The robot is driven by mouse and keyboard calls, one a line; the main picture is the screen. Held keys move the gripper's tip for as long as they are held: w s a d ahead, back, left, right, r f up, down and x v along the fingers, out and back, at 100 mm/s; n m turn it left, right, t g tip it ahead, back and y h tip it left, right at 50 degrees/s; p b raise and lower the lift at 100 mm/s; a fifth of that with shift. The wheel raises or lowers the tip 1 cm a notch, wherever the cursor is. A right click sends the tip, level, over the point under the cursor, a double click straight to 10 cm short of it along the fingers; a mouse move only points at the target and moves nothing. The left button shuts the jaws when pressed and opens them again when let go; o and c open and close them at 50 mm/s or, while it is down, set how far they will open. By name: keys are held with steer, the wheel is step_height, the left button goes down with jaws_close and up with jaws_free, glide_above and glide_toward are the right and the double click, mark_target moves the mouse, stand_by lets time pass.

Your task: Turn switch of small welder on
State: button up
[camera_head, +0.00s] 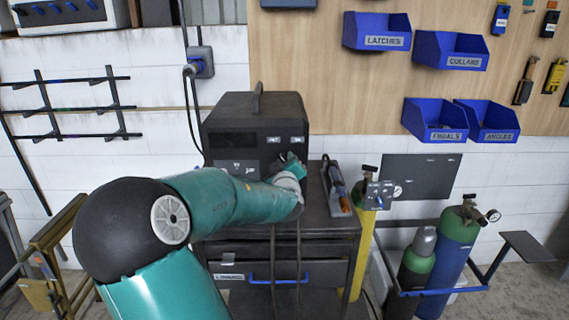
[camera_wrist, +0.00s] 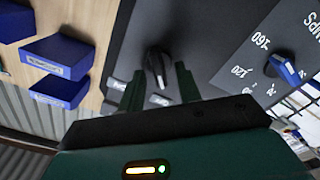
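The small welder (camera_head: 240,118) is a dark box with a top handle, standing on a dark cart. Its front panel (camera_wrist: 205,40) fills much of the wrist view, tilted. A black knob-like switch (camera_wrist: 157,68) sits on the panel between my fingertips in the picture. A blue dial (camera_wrist: 284,70) with numbers around it is on the panel to the right. My gripper (camera_wrist: 158,85) is open, its two dark green fingers either side of the black switch; I cannot tell whether they touch it. In the head view my gripper (camera_head: 292,165) is at the welder's lower right front, and my arm hides part of the panel.
The cart (camera_head: 335,222) has a drawer with a blue handle. A torch-like tool (camera_head: 338,187) lies on its top, right of the welder. Gas cylinders (camera_head: 450,250) stand at the right. Blue bins (camera_head: 435,120) hang on the wooden wall board.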

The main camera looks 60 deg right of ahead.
steer(key=shift+d, duration=0.1)
jaws_close()
steer(key=shift+m, duration=0.3)
steer(key=m, duration=0.4)
steer(key=shift+s+d+r, duration=0.1)
steer(key=shift+s, duration=0.05)
steer(key=shift+s+m, duration=0.15)
steer(key=shift+m, duration=5.55)
